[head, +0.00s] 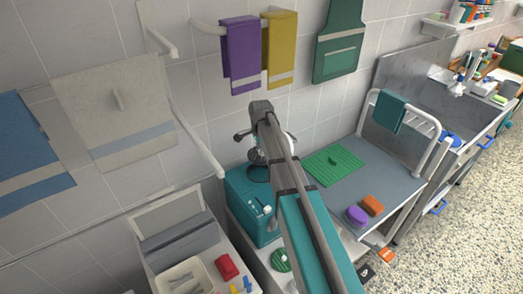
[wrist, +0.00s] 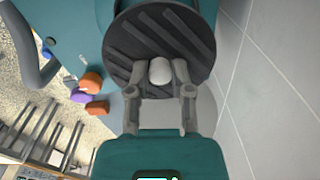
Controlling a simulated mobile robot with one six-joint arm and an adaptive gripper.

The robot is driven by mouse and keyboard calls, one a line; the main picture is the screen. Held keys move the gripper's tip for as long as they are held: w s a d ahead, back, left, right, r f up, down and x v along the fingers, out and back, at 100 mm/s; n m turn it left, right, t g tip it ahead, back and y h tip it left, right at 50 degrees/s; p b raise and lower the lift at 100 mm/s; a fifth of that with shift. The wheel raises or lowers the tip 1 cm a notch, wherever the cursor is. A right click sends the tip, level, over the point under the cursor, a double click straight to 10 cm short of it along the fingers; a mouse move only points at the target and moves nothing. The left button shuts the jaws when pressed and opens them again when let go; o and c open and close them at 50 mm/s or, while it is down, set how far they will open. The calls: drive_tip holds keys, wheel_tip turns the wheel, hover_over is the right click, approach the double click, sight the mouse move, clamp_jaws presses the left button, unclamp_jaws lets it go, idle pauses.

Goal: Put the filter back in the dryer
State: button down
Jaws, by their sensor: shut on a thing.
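The filter (wrist: 135,45) is a dark round disc with slanted ribs and a pale knob in its middle. My gripper (wrist: 161,78) is shut on that knob in the wrist view. The teal dryer (head: 243,203) stands against the wall in the head view, and its teal body (wrist: 75,28) shows behind the filter in the wrist view. My gripper (head: 258,150) is above the dryer's top in the head view, partly hidden by my arm. The filter covers what lies behind it; I cannot tell whether it touches the dryer or its opening.
The tiled wall (wrist: 260,90) is close on the right in the wrist view. A green ribbed mat (head: 332,165), a purple sponge (head: 356,215) and an orange sponge (head: 372,205) lie on the grey counter. Purple (head: 241,52) and yellow (head: 280,50) towels hang above.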

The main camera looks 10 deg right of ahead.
drive_tip(key=shift+f, duration=0.15)
drive_tip(key=b, duration=1.1)
approach(260, 177)
wheel_tip(260, 177, down, 5)
drive_tip(key=shift+w+f, duration=0.15)
idle(0.5)
drive_tip(key=shift+s+f+b, duration=0.2)
drive_tip(key=shift+f+b, duration=0.1)
drive_tip(key=shift+f, duration=0.1)
idle(1.0)
idle(0.4)
drive_tip(key=shift+c, duration=2.2)
unclamp_jaws()
drive_tip(key=shift+s+r, duration=0.1)
drive_tip(key=shift+s, duration=0.05)
